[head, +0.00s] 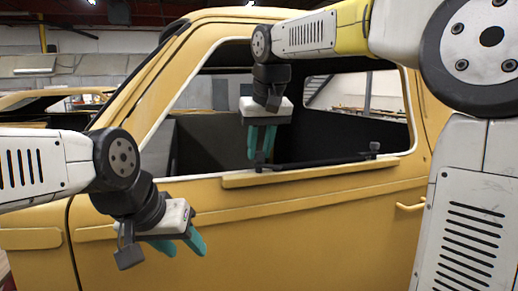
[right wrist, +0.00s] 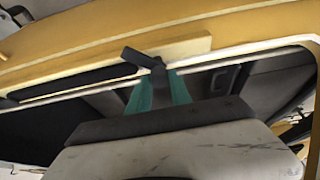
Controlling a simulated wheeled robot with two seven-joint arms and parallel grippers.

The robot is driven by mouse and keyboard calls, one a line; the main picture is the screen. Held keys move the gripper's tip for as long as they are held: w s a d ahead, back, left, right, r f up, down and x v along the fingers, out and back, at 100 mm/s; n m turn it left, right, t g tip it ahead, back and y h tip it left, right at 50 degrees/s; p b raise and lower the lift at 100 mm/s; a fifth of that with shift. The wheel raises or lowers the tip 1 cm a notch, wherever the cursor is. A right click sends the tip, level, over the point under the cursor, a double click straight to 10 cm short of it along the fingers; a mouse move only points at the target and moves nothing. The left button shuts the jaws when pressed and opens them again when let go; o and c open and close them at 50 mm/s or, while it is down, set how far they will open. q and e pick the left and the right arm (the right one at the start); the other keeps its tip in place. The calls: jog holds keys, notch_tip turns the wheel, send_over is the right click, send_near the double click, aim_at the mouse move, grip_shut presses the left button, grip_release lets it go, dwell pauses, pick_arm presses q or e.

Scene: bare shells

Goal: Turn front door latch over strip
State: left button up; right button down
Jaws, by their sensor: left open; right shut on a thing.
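The front latch (head: 259,168) is a small dark lever at the front end of the window sill. It also shows in the right wrist view (right wrist: 138,56), its arm slanting across the edge of the yellow strip (right wrist: 188,46). The strip (head: 310,174) lies along the sill. My right gripper (head: 261,146) points down, its teal fingers shut on the latch; fingers also show in the right wrist view (right wrist: 158,90). The rear latch (head: 374,147) stands upright at the strip's far end. My left gripper (head: 182,246) is open and empty, low in front of the door.
The yellow cab door (head: 330,240) fills the view below the sill, with a handle (head: 410,206) at right. A black bar (head: 318,160) runs along the sill between the latches.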

jog(key=n, duration=0.2)
jog(key=n+g+y, duration=0.1)
jog(key=n, duration=0.1)
jog(key=shift+w+d+y, duration=0.15)
jog(key=shift+y, duration=0.15)
jog(key=n, duration=0.2)
jog(key=n+g+y, duration=0.1)
jog(key=n, duration=0.2)
jog(key=shift+g, duration=0.3)
jog(key=shift+n, duration=0.3)
jog(key=c, duration=1.2)
grip_release()
jog(key=v, duration=0.7)
jog(key=shift+d+r, duration=0.25)
jog(key=shift+r, duration=0.1)
